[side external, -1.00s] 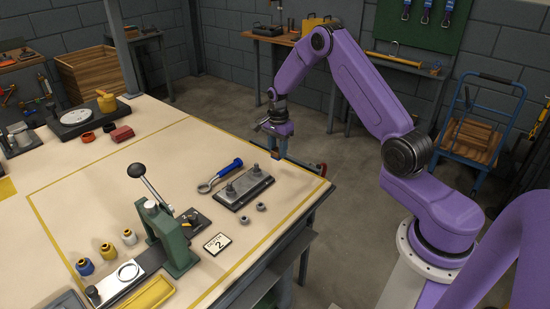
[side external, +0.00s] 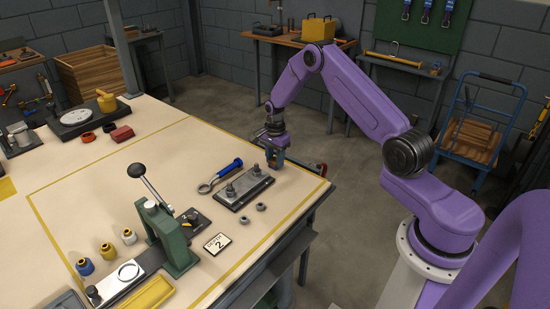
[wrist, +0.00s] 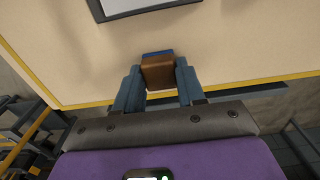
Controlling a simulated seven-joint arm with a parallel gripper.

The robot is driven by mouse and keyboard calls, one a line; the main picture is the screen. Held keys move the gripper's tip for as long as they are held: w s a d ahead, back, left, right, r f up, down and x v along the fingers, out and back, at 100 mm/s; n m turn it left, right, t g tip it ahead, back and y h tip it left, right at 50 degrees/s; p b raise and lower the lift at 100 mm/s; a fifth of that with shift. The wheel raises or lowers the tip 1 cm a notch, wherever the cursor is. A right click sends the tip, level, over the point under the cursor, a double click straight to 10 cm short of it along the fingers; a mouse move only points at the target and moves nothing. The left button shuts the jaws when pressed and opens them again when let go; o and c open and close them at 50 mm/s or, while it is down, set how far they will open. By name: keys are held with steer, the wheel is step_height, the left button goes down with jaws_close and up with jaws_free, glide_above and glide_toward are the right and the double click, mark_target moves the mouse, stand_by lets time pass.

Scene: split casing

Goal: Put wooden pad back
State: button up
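The wooden pad (wrist: 158,74) is a small brown block between the two blue-grey fingers of my gripper (wrist: 158,83) in the wrist view. The fingers lie against its sides, and a blue strip shows along its far edge. In the side view my gripper (side external: 275,162) points down, low over the table's right end, beyond the grey metal plate with bolts (side external: 244,187). The pad is mostly hidden by the fingers there. I cannot tell whether it touches the tabletop.
A green lever press (side external: 170,237) and a "2" card (side external: 218,244) stand nearer. Bare tabletop surrounds the gripper, with the yellow-lined table edge (wrist: 78,105) close by.

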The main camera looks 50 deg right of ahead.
mark_target(275, 160)
steer(key=o, duration=0.3)
step_height(275, 160, up, 12)
steer(key=s+a+r+n, duration=0.5)
steer(key=s+a+n, duration=0.2)
steer(key=a, duration=0.3)
steer(key=s+a+r+n, duration=0.4)
steer(key=s+a+n, duration=0.25)
steer(key=a, duration=0.45)
steer(key=s+r+n, duration=0.2)
steer(key=s+n, duration=1.5)
steer(key=s, duration=0.8)
steer(key=shift+s+a, duration=0.35)
steer(key=shift+a, duration=0.05)
